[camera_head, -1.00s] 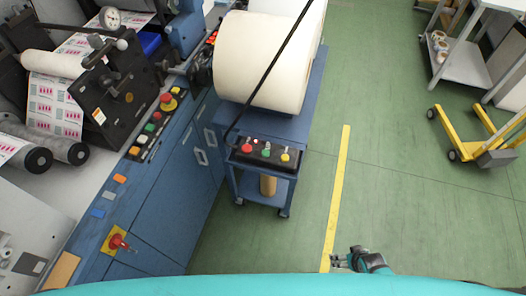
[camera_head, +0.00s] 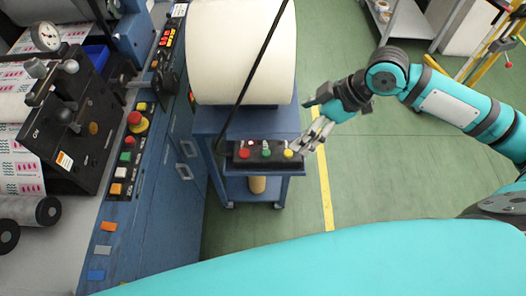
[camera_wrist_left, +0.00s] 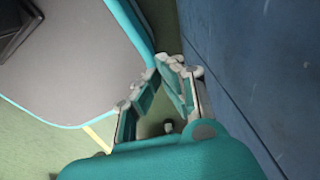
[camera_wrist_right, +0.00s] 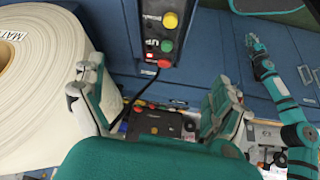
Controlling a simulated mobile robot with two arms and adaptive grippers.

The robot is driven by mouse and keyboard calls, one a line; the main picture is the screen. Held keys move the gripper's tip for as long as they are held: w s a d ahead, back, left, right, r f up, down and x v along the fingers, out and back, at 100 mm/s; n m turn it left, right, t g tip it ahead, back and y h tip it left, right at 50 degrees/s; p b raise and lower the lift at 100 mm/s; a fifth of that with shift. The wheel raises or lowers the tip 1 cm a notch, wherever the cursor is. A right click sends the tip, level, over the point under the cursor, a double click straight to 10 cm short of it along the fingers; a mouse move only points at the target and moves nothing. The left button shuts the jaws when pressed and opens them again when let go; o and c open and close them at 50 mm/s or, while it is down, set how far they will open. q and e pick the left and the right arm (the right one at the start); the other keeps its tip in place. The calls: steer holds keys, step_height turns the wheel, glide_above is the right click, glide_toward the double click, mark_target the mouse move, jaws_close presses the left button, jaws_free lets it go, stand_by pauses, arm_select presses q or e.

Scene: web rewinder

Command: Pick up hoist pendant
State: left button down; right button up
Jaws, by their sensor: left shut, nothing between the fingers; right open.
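The hoist pendant (camera_head: 266,154) is a black box with red, green and yellow buttons, lying on the near end of the blue cart with a black cable rising from it. My right gripper (camera_head: 310,144) is at its right end, fingers pointing at it. In the right wrist view the pendant (camera_wrist_right: 157,35) lies ahead of the open, empty fingers (camera_wrist_right: 155,88). I cannot tell whether a fingertip touches it. My left gripper (camera_wrist_left: 162,74) is shut and empty beside a blue panel, away from the pendant.
A large white roll (camera_head: 243,50) fills the cart (camera_head: 218,122) behind the pendant. The blue machine cabinet (camera_head: 160,195) with its buttons stands to the left. A yellow floor line (camera_head: 325,190) runs right of the cart, with open green floor beyond.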

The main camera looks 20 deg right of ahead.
glide_toward(267, 150)
steer(key=shift+w+f+p, duration=0.2)
steer(key=shift+w+p, duration=0.1)
steer(key=shift+w, duration=0.1)
steer(key=x, duration=0.4)
steer(key=shift+w+a+f+p, duration=0.1)
steer(key=shift+a+f+p, duration=0.05)
steer(key=shift+f+p, duration=0.2)
steer(key=p+x, duration=0.1)
steer(key=x, duration=0.4)
steer(key=shift+r, duration=0.15)
steer(key=c, duration=1.8)
arm_select(q)
steer(key=shift+s+d+r, duration=0.1)
steer(key=shift+d+r, duration=0.1)
steer(key=shift+r, duration=0.4)
steer(key=shift+d+r, duration=0.2)
steer(key=shift+r, duration=0.35)
